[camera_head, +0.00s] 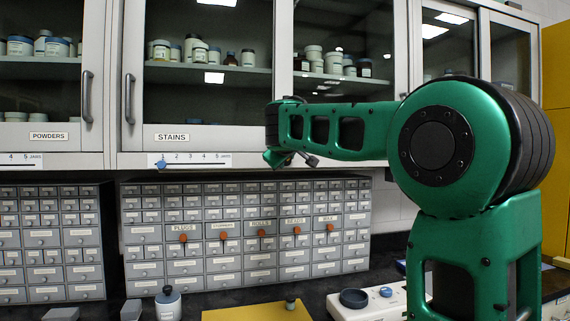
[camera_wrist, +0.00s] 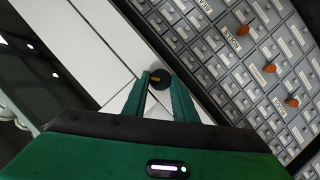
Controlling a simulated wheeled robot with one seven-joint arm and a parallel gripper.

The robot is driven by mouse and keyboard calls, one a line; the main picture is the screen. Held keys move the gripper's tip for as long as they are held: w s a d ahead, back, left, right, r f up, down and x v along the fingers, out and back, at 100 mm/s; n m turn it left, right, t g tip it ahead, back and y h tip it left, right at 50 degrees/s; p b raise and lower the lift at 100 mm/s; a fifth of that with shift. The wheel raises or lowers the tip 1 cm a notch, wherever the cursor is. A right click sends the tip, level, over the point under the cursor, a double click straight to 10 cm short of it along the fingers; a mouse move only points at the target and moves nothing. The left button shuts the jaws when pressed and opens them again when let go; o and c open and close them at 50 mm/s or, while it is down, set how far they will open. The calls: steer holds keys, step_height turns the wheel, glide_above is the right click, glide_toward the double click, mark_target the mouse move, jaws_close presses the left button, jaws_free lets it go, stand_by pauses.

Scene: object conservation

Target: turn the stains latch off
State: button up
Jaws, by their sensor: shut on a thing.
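The STAINS cabinet (camera_head: 205,95) hangs at upper centre left in the head view, its glass door shut and jars on its shelves. My gripper (camera_head: 289,158) is at the cabinet's lower rail, right of the STAINS label (camera_head: 172,138). In the head view I cannot make the knob out clearly beside my gripper.
Below stand grey drawers (camera_head: 240,260) with several orange knobs. The counter holds a bottle (camera_head: 168,303), a yellow mat (camera_head: 257,313) and a white device with a dark dish (camera_head: 354,298).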

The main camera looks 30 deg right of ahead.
steer(key=shift+w+a+f+n+t+h, duration=0.1)
steer(key=shift+f+n+t+h, duration=0.3)
steer(key=shift+n, duration=0.95)
steer(key=shift+a+r+n+t+h, duration=0.15)
steer(key=shift+n+h, duration=0.6)
steer(key=shift+n, duration=0.55)
steer(key=shift+w+a+f+n+t+h, duration=0.1)
steer(key=shift+f+n+t+h, duration=0.35)
steer(key=shift+n, duration=0.9)
steer(key=o, duration=1)
steer(key=shift+r, duration=0.1)
steer(key=shift+o, duration=0.2)
steer(key=shift+s+r, duration=0.1)
steer(key=v, duration=1)
steer(key=shift+a, duration=0.4)
steer(key=shift+s, duration=0.15)
